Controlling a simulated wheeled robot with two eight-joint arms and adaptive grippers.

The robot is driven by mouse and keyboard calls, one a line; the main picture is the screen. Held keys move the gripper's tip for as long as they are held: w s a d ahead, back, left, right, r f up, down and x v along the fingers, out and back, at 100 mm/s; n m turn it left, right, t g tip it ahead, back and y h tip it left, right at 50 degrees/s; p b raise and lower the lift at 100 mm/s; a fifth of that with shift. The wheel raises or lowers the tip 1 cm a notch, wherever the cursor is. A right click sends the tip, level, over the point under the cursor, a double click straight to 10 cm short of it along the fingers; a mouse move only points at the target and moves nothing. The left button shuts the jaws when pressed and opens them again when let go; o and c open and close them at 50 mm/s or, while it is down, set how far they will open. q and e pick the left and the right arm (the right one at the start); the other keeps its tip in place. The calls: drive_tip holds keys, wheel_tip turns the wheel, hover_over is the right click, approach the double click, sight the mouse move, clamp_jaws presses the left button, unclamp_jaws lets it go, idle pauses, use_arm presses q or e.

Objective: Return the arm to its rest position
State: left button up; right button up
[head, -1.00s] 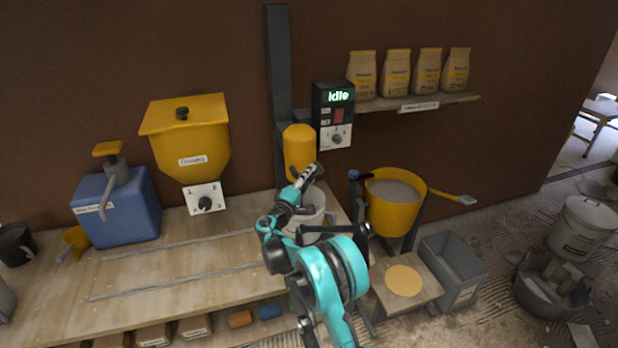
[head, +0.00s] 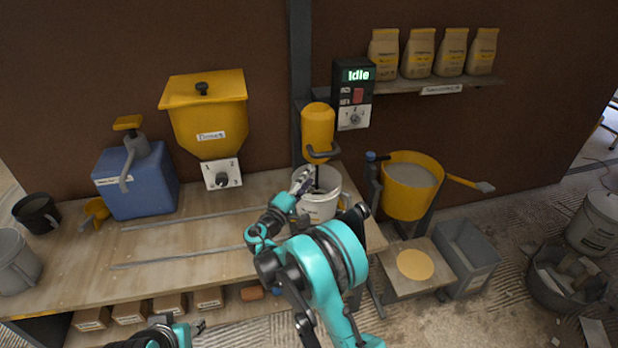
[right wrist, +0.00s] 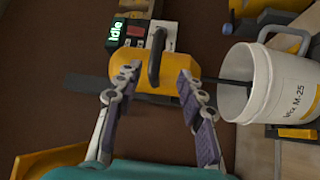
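My right arm reaches over the wooden bench in the head view. Its gripper (head: 303,182) is near the white bucket (head: 318,208), in front of the yellow mixer head (head: 318,127). In the right wrist view the right gripper's two fingers (right wrist: 158,118) are spread apart with nothing between them. The mixer (right wrist: 150,72) with its dark handle shows beyond the fingers, and the bucket (right wrist: 290,88) is at the right, apart from them. My left gripper (head: 198,328) shows at the bottom left of the head view, in front of the bench; its fingers are too small to read.
The control box (head: 354,90) reads "Idle". A yellow hopper (head: 207,125) and a blue container (head: 137,182) are on the left. A yellow tub (head: 411,187) and a grey bin (head: 466,256) are on the right. The bench's middle (head: 190,240) is mostly clear.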

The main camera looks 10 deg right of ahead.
drive_tip(key=shift+d+r, duration=0.1)
drive_tip(key=s+d+r+m+g+y, duration=0.2)
drive_tip(key=s+d+g+y, duration=0.15)
drive_tip(key=s, duration=0.35)
drive_tip(key=s+d+r+m+g+y, duration=0.2)
drive_tip(key=s+d, duration=0.3)
drive_tip(key=s, duration=0.3)
drive_tip(key=s+a+f+m+y, duration=0.1)
drive_tip(key=s+a+f+y, duration=0.2)
drive_tip(key=s, duration=0.9)
drive_tip(key=s+a+f+m+g+y, duration=0.1)
drive_tip(key=s+y, duration=0.4)
drive_tip(key=s, duration=0.7)
wheel_tip(320, 180, down, 2)
drive_tip(key=a+m, duration=0.1)
drive_tip(key=a, duration=0.1)
drive_tip(key=shift+a+f+m, duration=0.15)
drive_tip(key=shift+a+m, duration=0.15)
drive_tip(key=shift+a, duration=0.05)
